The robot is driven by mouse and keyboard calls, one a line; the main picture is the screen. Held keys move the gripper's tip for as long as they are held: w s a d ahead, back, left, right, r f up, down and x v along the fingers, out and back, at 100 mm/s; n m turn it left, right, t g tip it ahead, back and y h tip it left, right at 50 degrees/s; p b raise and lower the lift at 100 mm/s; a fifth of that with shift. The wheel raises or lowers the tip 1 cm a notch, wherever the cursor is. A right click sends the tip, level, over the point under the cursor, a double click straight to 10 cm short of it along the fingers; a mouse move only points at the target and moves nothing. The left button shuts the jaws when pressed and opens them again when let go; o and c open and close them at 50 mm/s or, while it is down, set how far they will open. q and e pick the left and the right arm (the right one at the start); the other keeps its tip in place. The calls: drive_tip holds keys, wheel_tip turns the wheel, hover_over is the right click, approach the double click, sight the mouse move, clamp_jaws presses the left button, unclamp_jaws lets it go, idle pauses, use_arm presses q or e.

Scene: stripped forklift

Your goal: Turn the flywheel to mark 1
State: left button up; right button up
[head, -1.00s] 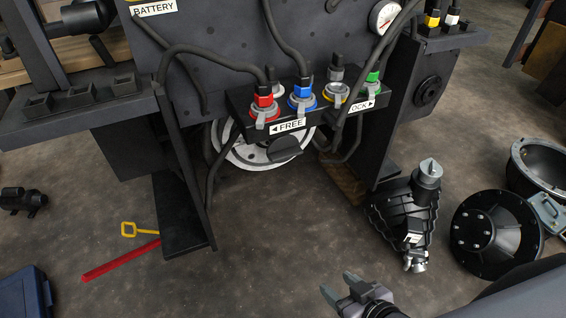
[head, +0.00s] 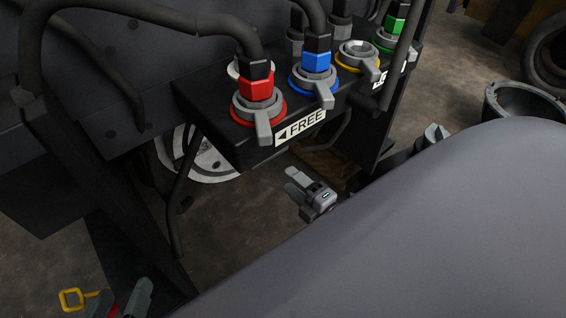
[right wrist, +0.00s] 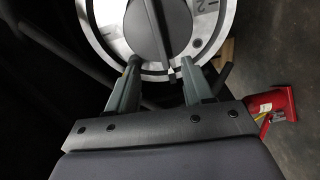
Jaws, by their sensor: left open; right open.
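My right gripper (head: 292,180) is open, to the right of the flywheel in the head view. In the right wrist view its fingers (right wrist: 160,66) are spread below the bar, with the bar's lower end between their tips; contact cannot be told. My left gripper (head: 123,292) is open and empty at the bottom left.
The connector block with the "FREE" label (head: 301,128) overhangs the flywheel, with red, blue and green plugs and hanging hoses. A yellow handle (head: 71,299) lies by my left gripper. A red object (right wrist: 270,104) stands at right in the wrist view. My arm covers the lower right.

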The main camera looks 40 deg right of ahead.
sight(271, 159)
drive_tip(key=shift+n+h, duration=0.3)
drive_tip(key=w+b, duration=0.1)
drive_tip(key=w, duration=0.2)
drive_tip(key=w+b, duration=0.1)
drive_tip(key=w, duration=0.3)
drive_tip(key=w+b, duration=0.1)
drive_tip(key=w, duration=0.3)
drive_tip(key=shift+f+b, duration=0.25)
drive_tip(key=shift+b, duration=0.05)
drive_tip(key=shift+w, duration=0.2)
drive_tip(key=shift+w+d+r, duration=0.1)
drive_tip(key=shift+w+r, duration=0.1)
use_arm(q)
drive_tip(key=shift+w+a+f+m+t, duration=0.1)
drive_tip(key=shift+a+m+t, duration=0.05)
drive_tip(key=shift+m+t, duration=0.3)
drive_tip(key=shift+f, duration=0.1)
